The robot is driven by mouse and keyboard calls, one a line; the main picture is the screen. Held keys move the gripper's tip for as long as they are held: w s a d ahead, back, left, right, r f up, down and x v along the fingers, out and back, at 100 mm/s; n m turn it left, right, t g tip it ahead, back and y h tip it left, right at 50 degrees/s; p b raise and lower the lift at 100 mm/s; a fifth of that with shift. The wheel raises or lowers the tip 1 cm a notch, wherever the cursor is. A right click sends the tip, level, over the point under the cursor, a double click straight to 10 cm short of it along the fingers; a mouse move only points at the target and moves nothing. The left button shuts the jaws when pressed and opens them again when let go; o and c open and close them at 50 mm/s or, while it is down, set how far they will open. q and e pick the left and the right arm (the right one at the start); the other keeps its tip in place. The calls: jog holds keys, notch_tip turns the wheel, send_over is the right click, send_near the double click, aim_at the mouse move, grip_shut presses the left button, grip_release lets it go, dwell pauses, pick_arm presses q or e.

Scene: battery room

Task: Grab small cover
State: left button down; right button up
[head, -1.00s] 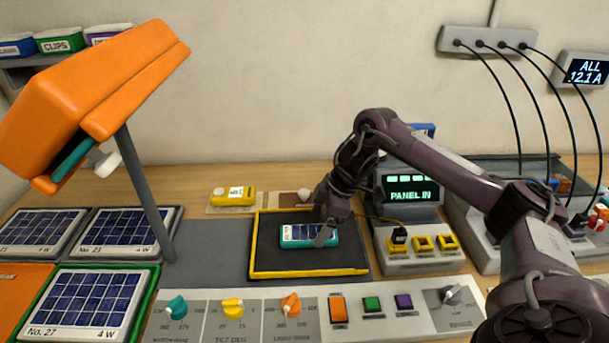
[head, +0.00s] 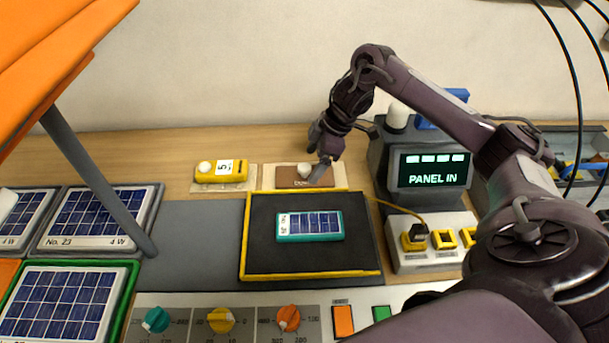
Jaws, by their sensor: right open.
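A small brown cover (head: 291,182) with a pale round knob lies on a cream pad behind the black tray. My right gripper (head: 321,170) is open at the right end of this brown cover, its fingers pointing down close to the knob. The arm hides a little of that end, and I cannot tell whether the fingers touch it. A yellow block (head: 238,175) with a white knob and a number label lies on its own pad to the left. My left gripper is not in view.
A teal-framed solar panel (head: 312,224) lies in the yellow-edged black tray (head: 262,262). A display unit (head: 432,172) reading PANEL IN stands to the right, with a yellow cable to the tray. An orange lamp (head: 50,60) overhangs the left. Knobs line the front.

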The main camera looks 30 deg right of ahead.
aim_at(309, 166)
jog(key=x, duration=0.4)
jog(key=shift+w+d+f, duration=0.15)
jog(key=shift+f, duration=0.05)
jog(key=c, duration=0.8)
jog(key=shift+r, duration=0.1)
